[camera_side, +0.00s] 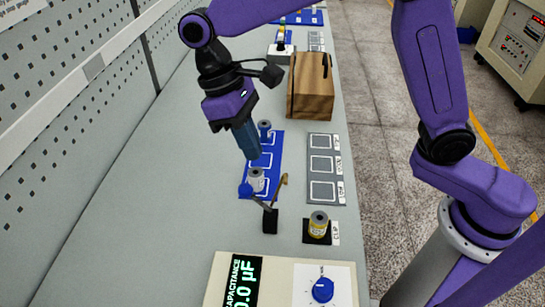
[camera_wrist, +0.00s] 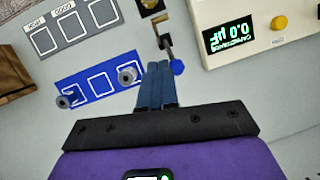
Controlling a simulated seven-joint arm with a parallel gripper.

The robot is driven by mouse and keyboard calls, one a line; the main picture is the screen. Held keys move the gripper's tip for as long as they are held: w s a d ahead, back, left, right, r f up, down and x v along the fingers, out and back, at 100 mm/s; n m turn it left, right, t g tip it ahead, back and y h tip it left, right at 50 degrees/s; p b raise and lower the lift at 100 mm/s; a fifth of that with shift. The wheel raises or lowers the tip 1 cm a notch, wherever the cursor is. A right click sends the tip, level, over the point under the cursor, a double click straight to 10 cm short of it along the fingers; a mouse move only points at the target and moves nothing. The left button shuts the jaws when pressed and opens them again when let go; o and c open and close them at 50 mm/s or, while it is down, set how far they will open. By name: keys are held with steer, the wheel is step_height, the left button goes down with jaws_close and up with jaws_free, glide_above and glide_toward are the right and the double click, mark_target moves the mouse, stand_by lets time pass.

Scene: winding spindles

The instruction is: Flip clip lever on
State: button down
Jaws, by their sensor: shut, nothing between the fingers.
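The clip lever is a thin arm with a blue ball knob (camera_side: 245,190) at its free end, hinged on a small black block (camera_side: 270,220). A brass hooked post (camera_side: 283,182) rises beside it. In the side view the lever slants up and left from the block. My gripper (camera_side: 254,157) points down with its fingers shut and empty, above the blue mat and behind the knob. In the wrist view the knob (camera_wrist: 178,67) shows just right of my fingertips (camera_wrist: 158,65). I cannot tell whether they touch. The lever's arm is partly hidden there.
A blue mat (camera_side: 273,165) holds two grey spools. A yellow-banded cylinder (camera_side: 318,225) stands on a black pad labelled CLIP. A capacitance meter (camera_side: 232,262) reads 0.0 µF at the near end. The left bench is clear.

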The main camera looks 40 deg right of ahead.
steer(key=shift+s+d+f, duration=0.55)
steer(key=shift+s+f, duration=0.15)
steer(key=shift+s, duration=0.15)
steer(key=shift+s+d+f, duration=0.55)
steer(key=shift+s+f, duration=0.1)
steer(key=shift+s, duration=0.2)
steer(key=shift+s+d+t+y, duration=0.3)
steer(key=shift+s+d, duration=0.2)
steer(key=shift+s+d+f+t+y, duration=0.45)
steer(key=shift+s+d+f, duration=0.85)
steer(key=shift+f, duration=0.45)
steer(key=shift+s+d+f+t+y, duration=0.5)
steer(key=shift+s+d+f, duration=0.75)
steer(key=shift+f, duration=0.45)
steer(key=shift+s+d+f+t+y, duration=0.45)
steer(key=shift+s+d+f, duration=0.85)
steer(key=shift+f, duration=0.45)
